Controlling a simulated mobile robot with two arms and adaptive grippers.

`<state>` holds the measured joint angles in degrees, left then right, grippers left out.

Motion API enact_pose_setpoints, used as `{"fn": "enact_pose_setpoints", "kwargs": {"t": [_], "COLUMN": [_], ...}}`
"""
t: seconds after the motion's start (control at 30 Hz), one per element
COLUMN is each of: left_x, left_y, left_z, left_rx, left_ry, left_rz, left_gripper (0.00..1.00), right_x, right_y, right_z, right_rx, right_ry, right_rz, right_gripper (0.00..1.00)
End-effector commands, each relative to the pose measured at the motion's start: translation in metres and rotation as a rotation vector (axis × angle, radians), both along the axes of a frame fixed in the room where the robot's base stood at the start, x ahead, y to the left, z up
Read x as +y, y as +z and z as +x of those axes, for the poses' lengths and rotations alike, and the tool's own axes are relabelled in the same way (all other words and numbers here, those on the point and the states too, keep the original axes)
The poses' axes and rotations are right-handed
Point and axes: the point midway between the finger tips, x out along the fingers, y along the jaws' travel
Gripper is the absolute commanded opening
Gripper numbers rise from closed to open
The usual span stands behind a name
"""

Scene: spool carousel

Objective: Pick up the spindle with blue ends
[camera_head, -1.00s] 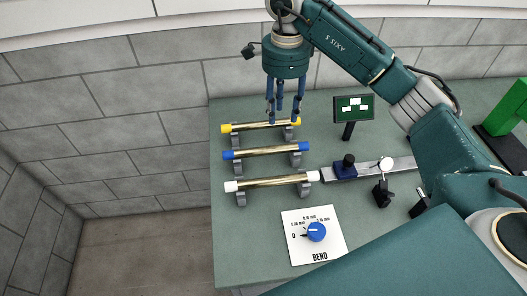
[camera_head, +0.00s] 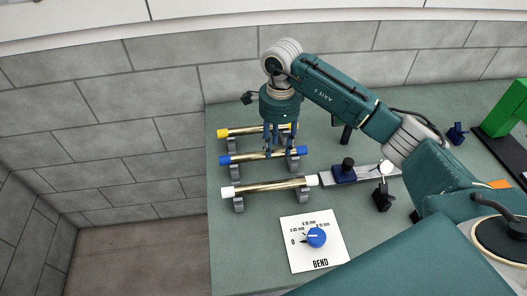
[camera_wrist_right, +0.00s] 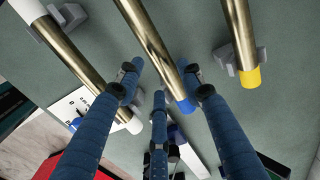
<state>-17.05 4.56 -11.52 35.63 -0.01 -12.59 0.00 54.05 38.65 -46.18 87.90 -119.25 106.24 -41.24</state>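The spindle with blue ends (camera_head: 247,156) is a brass rod lying level on grey supports, between the two other spindles. My right gripper (camera_head: 272,152) points down over its right half, fingers open. In the right wrist view, the blue-ended spindle (camera_wrist_right: 158,48) runs between the spread fingertips of the gripper (camera_wrist_right: 163,85), its blue end between the fingers. Whether any finger touches it, I cannot tell. My left gripper is not in view.
The yellow-ended spindle (camera_head: 243,131) lies behind, partly hidden by my gripper, and the white-ended spindle (camera_head: 268,187) in front. A metal rail with a dark blue block (camera_head: 344,174) stands to the right. A BEND dial panel (camera_head: 314,258) lies in front.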

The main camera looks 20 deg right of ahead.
Motion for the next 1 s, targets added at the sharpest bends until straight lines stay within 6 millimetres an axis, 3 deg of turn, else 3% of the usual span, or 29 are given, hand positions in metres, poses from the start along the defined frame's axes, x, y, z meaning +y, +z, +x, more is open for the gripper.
{"fn": "enact_pose_setpoints", "kwargs": {"t": [0.07, 0.23, 0.47, 0.67, 1.0], "left_x": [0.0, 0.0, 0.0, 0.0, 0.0], "left_y": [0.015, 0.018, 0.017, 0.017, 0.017], "left_z": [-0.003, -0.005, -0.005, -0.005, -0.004], "left_rx": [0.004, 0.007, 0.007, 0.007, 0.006], "left_ry": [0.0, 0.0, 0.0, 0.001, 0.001], "left_rz": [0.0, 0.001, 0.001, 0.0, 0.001], "left_gripper": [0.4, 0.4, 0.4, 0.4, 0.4], "right_x": [-0.001, -0.001, -0.001, -0.001, -0.001], "right_y": [-0.008, -0.028, -0.03, -0.03, -0.027], "right_z": [-0.002, 0.0, 0.0, 0.001, 0.003], "right_rx": [0.006, 0.001, -0.001, -0.001, -0.009], "right_ry": [0.0, 0.0, 0.001, 0.0, 0.0], "right_rz": [0.001, 0.001, 0.001, 0.001, 0.003], "right_gripper": [0.38, 0.38, 0.38, 0.02, 0.0]}}
